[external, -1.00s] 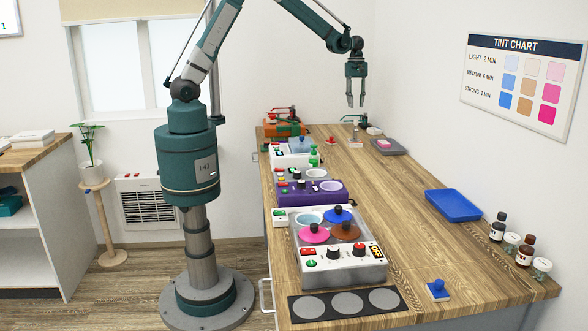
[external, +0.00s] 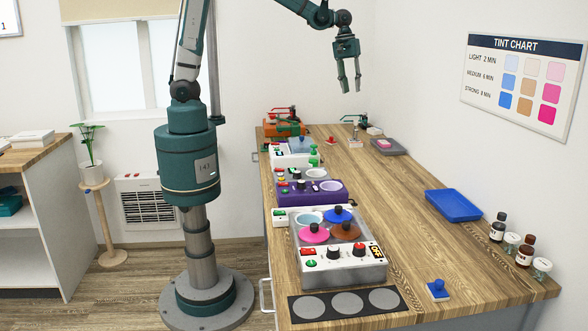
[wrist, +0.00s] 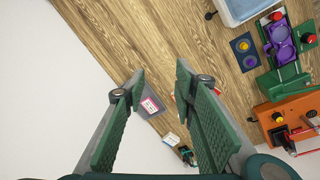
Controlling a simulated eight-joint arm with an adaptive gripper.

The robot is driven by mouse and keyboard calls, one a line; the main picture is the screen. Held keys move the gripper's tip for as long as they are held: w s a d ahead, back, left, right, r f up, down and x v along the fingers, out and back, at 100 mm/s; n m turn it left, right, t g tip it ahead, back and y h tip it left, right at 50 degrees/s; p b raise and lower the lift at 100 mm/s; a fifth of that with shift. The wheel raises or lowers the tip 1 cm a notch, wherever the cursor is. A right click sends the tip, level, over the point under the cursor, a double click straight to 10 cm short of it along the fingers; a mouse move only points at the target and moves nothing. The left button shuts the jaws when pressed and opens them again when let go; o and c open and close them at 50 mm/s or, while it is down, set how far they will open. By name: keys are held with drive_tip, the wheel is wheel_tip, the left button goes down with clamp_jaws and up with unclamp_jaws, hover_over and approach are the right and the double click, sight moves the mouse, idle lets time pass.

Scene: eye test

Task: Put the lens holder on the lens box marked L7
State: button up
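My gripper (external: 351,90) hangs open and empty in the air above the far part of the bench; its fingers also stand wide apart in the wrist view (wrist: 157,78). I cannot make out a marking L7 or pick out the lens holder for certain. A small pink and white item (external: 384,143) lies on a dark grey tray (external: 399,152) at the far right of the bench. The same item shows between the fingers in the wrist view (wrist: 150,104), well below them. A small whitish block (external: 374,131) sits behind the tray.
An orange machine (external: 285,129), a purple unit (external: 300,198) and a white tinting unit (external: 340,272) line the left side of the wooden bench (external: 385,215). A blue tray (external: 453,205) and several bottles (external: 498,227) stand at the right. The bench middle is clear.

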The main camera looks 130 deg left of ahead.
drive_tip(key=s+d+r+m+t, duration=0.1)
drive_tip(key=d+r+m, duration=0.15)
drive_tip(key=d, duration=0.65)
drive_tip(key=s+d+r+m, duration=0.15)
drive_tip(key=d+m, duration=0.25)
drive_tip(key=d, duration=0.6)
drive_tip(key=d+r+m+t, duration=0.1)
drive_tip(key=d+r+m, duration=0.2)
drive_tip(key=d, duration=0.6)
drive_tip(key=s+d+f+m+t, duration=0.1)
drive_tip(key=s+d+m, duration=0.4)
drive_tip(key=d, duration=0.5)
drive_tip(key=s+d+f+m+t, duration=0.1)
drive_tip(key=s+d+m+t, duration=0.1)
drive_tip(key=s+d+m, duration=0.3)
drive_tip(key=s+d, duration=0.3)
drive_tip(key=d, duration=0.3)
drive_tip(key=shift+f, duration=0.3)
wheel_tip(320, 180, down, 12)
drive_tip(key=b, duration=1.2)
